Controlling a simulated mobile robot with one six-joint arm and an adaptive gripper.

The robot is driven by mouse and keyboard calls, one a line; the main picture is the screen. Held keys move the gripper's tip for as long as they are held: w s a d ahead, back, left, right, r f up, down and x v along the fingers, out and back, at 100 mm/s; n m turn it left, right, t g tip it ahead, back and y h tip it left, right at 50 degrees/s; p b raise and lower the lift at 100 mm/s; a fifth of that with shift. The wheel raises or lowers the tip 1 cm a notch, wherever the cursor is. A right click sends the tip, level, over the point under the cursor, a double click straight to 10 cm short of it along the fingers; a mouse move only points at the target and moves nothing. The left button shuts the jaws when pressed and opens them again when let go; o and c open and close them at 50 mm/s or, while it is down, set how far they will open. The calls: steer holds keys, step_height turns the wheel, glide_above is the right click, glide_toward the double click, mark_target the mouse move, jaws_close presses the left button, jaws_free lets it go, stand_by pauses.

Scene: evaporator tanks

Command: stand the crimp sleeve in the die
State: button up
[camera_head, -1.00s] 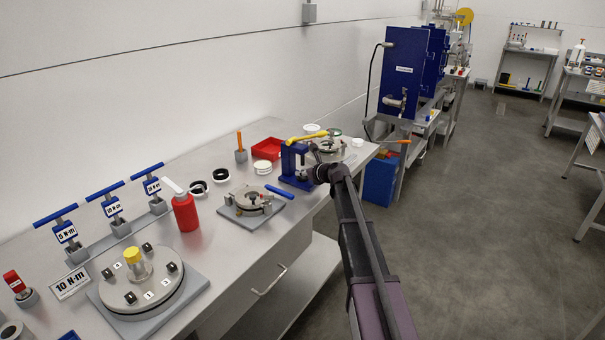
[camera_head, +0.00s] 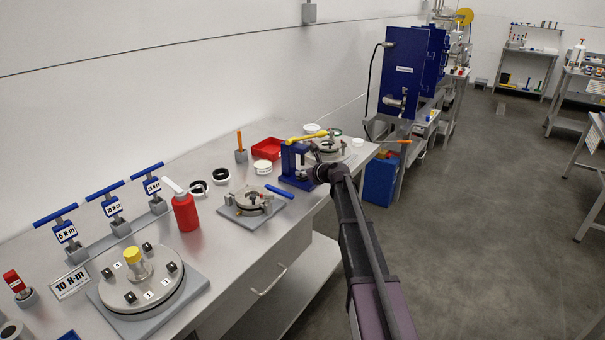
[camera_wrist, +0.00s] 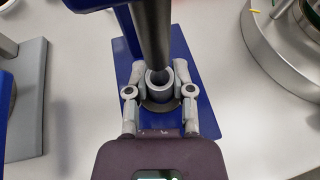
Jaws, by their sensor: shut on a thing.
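The crimp sleeve (camera_wrist: 158,80) is a short grey metal tube with an open top. In the wrist view it stands upright between the fingertips of my gripper (camera_wrist: 159,90), which is shut on it. Just below it is a round grey die (camera_wrist: 160,107) on the blue base of the press (camera_wrist: 207,115). I cannot tell whether the sleeve is seated in the die or just above it. The dark ram (camera_wrist: 151,35) of the press hangs over the sleeve. In the head view my gripper (camera_head: 311,173) is at the blue press (camera_head: 289,160), and the sleeve is hidden there.
A yellow lever (camera_head: 306,137) tops the press. A round metal fixture (camera_wrist: 258,50) stands close on the right in the wrist view. A clamp fixture with a blue handle (camera_head: 279,191), a red tray (camera_head: 267,148) and a red bottle (camera_head: 185,212) share the bench.

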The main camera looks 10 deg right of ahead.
stand_by(0.4)
steer(key=o, duration=0.9)
steer(key=shift+s+d, duration=0.1)
steer(key=shift+s, duration=0.05)
steer(key=shift+s+d, duration=3)
steer(key=shift+d, duration=0.05)
steer(key=shift+s, duration=0.1)
